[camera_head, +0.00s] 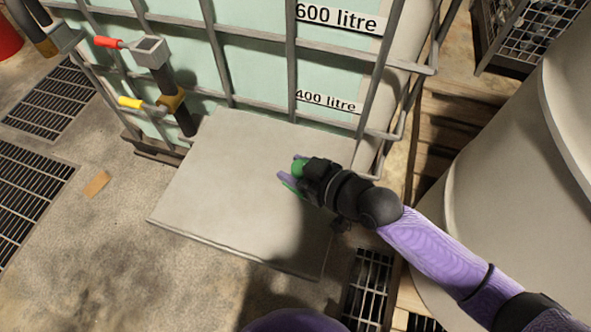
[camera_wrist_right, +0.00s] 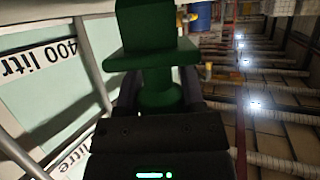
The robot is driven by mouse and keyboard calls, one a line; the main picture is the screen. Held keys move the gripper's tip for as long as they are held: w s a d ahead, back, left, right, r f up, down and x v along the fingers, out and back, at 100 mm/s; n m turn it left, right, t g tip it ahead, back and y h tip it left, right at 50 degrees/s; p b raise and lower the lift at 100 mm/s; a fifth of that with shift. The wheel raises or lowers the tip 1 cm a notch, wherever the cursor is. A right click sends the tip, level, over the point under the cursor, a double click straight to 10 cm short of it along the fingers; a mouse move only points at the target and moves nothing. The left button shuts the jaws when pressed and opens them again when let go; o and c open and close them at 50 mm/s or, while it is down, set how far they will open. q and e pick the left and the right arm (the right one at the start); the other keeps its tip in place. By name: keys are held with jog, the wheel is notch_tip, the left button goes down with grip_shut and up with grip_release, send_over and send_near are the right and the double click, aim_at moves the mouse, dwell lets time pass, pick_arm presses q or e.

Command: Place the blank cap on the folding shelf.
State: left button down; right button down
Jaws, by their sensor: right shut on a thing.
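The blank cap is green, with a square plate and a round stem (camera_wrist_right: 158,95) in the right wrist view. It also shows small in the head view (camera_head: 298,168). My right gripper (camera_head: 291,178) is shut on it. The folding shelf (camera_head: 225,185) is a flat, light grey panel standing out in front of the caged tank, its top bare. In the head view the gripper and cap overlap the right part of the shelf. They look to be above it, but the height of the gap cannot be told. My left gripper is not in view.
The caged tank (camera_head: 250,65) with litre labels stands behind the shelf. Pipes with a red handle (camera_head: 108,42) and a yellow handle (camera_head: 130,102) are at left. A large pale cylinder (camera_head: 510,170) is at right. Floor grates (camera_head: 30,195) lie at left.

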jog(key=shift+r, duration=0.15)
jog(key=shift+f, duration=0.2)
jog(key=shift+c, duration=1)
grip_release()
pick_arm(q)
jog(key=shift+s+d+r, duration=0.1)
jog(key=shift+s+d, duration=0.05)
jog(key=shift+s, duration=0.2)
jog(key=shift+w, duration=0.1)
